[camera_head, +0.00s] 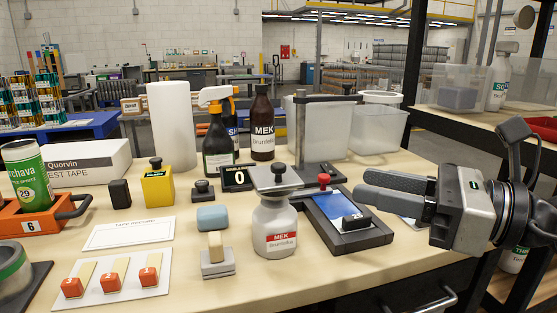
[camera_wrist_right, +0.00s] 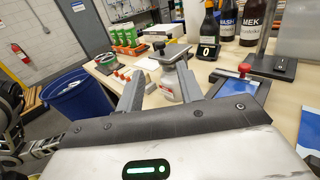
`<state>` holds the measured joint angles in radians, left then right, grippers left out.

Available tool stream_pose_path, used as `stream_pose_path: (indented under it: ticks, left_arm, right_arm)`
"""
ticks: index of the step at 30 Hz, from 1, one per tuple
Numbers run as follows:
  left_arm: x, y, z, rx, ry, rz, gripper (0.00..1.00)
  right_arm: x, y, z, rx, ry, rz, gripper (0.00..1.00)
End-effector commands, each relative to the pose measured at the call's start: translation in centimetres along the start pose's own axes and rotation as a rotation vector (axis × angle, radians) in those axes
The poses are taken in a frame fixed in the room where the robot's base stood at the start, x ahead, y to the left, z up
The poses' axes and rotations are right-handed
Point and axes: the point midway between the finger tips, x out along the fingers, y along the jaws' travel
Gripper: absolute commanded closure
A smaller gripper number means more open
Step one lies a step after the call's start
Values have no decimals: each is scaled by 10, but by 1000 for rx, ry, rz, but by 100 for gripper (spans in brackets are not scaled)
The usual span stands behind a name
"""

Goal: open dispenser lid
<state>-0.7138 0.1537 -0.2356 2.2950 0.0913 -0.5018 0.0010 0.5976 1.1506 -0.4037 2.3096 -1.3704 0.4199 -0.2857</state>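The dispenser (camera_head: 274,228) is a white bottle with a red MEK label, upright near the table's front middle. Its flat grey metal lid (camera_head: 276,179) with a black knob lies over the top and looks closed. My right gripper (camera_head: 366,187) is right of the dispenser, apart from it, with its fingers pointing left. In the right wrist view the fingers (camera_wrist_right: 160,72) are spread and empty, with the dispenser (camera_wrist_right: 168,88) and its lid (camera_wrist_right: 174,53) beyond the gap.
A press stand (camera_head: 312,140) rises behind. A stamp on a grey block (camera_head: 217,255) and red stamps (camera_head: 112,281) are left. Brown bottles (camera_head: 262,125) stand behind.

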Motion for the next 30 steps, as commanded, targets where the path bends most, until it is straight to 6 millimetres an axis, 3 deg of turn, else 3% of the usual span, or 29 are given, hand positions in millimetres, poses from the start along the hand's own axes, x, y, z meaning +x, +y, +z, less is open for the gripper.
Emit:
stream_pose_path:
  ticks: [3,18,24,30]
  left_arm:
    - [-12,-1,-16,-1,13,-10,64]
    - [-12,-4,-20,-27,-22,-24,64]
    - [-12,-4,-21,-28,-24,-23,64]
    - [-12,-4,-20,-29,-26,-23,64]
  right_arm:
    - [21,1,7,3,-6,5,63]
    - [119,1,3,3,-2,4,63]
    - [137,1,2,2,-1,2,63]
    - [140,1,1,2,-1,1,63]
